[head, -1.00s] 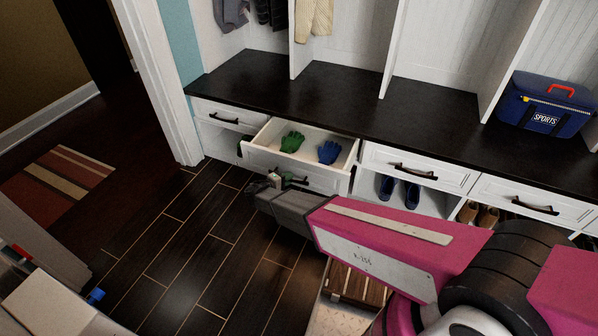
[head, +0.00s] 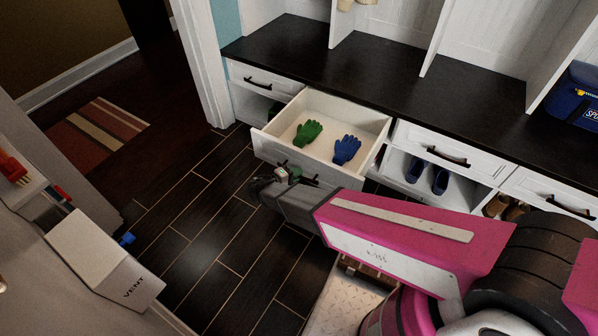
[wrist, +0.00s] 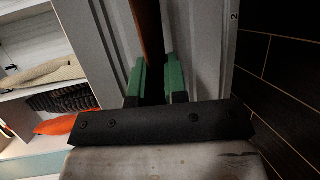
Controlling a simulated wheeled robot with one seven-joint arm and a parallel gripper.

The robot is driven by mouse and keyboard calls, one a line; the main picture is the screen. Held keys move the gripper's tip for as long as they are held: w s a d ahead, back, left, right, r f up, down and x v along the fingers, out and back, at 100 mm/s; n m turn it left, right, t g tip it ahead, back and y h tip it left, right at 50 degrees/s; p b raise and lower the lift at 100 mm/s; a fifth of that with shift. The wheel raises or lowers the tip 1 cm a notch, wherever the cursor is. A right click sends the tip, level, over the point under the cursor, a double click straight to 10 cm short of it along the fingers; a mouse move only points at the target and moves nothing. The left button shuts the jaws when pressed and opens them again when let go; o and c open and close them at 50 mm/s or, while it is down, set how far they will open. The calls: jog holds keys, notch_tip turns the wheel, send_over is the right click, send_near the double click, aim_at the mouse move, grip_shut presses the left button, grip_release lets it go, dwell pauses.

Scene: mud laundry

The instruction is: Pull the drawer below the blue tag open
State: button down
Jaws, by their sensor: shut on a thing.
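A white drawer (head: 277,151) under the dark bench top stands well out from the cabinet. A green glove (head: 308,133) and a blue glove (head: 346,149) lie inside it. My gripper (head: 283,176) is at the drawer's front, by its dark handle (head: 313,182), and is shut on that handle. The arm and gripper cover part of the handle. In the wrist view, the green fingers (wrist: 157,84) stand close together beside a grey panel; the grip itself is hard to make out. I see no blue tag in these views.
Closed drawers (head: 451,147) flank the open one, with dark shoes (head: 427,176) in a cubby below right. A blue sports bag (head: 577,100) sits on the bench (head: 400,90). Dark floor (head: 190,225) is clear at the front left; a white VENT box (head: 105,262) stands nearer.

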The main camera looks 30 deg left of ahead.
jog(key=c, duration=1.2)
grip_release()
jog(key=shift+o, duration=0.2)
jog(key=shift+a, duration=0.1)
jog(key=v, duration=1)
jog(key=shift+s+a, duration=0.2)
jog(key=shift+s, duration=0.1)
